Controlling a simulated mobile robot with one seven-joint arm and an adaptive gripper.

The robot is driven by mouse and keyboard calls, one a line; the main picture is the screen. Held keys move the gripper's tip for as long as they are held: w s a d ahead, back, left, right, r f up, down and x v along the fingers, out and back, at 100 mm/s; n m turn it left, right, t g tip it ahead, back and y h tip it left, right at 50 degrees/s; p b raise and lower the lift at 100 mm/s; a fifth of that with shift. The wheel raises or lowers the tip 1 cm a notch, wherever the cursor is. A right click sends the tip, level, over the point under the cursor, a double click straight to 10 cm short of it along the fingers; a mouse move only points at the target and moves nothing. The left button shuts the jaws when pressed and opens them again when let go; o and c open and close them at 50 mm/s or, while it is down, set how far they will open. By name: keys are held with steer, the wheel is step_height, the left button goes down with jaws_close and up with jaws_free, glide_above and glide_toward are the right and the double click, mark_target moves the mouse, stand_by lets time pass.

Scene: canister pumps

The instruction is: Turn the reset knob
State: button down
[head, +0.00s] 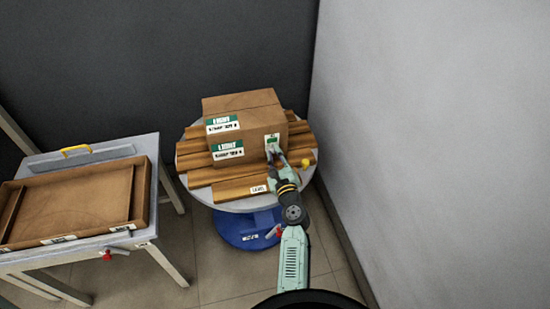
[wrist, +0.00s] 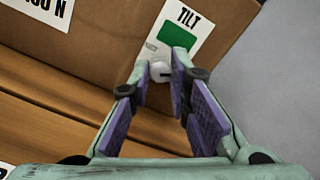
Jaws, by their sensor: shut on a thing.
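A white TILT label with a green window (wrist: 180,42) is on the side of the lower cardboard box; it also shows in the head view (head: 272,139). A small pale round knob (wrist: 160,70), which I take for the reset knob, sits at the label's lower end. My gripper (wrist: 167,71) has its fingertips on either side of this knob and is shut on it. The purple finger pads spread wider towards the palm. In the head view my gripper (head: 275,153) reaches the box face just below the label, and its fingers hide the knob there.
Two stacked cardboard boxes (head: 240,104) rest on wooden slats on a round grey table (head: 240,205) with a blue base (head: 248,228). A yellow knob (head: 306,162) is right of my gripper. A grey wall (head: 430,130) stands close on the right. A table with a wooden tray (head: 140,195) is left.

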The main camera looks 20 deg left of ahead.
steer(key=n+b, duration=0.1)
steer(key=n, duration=0.2)
steer(key=n+b, duration=0.2)
steer(key=n, duration=0.1)
steer(key=shift+f+n+b, duration=0.2)
steer(key=shift+n+b, duration=0.1)
steer(key=n+b, duration=0.3)
steer(key=n, duration=0.2)
steer(key=shift+r, duration=0.1)
steer(key=shift+a+n, duration=0.1)
steer(key=shift+n, duration=0.3)
steer(key=c, duration=1.5)
jaws_free()
steer(key=v, duration=0.7)
steer(key=shift+s+d, duration=0.2)
steer(key=shift+s, duration=0.05)
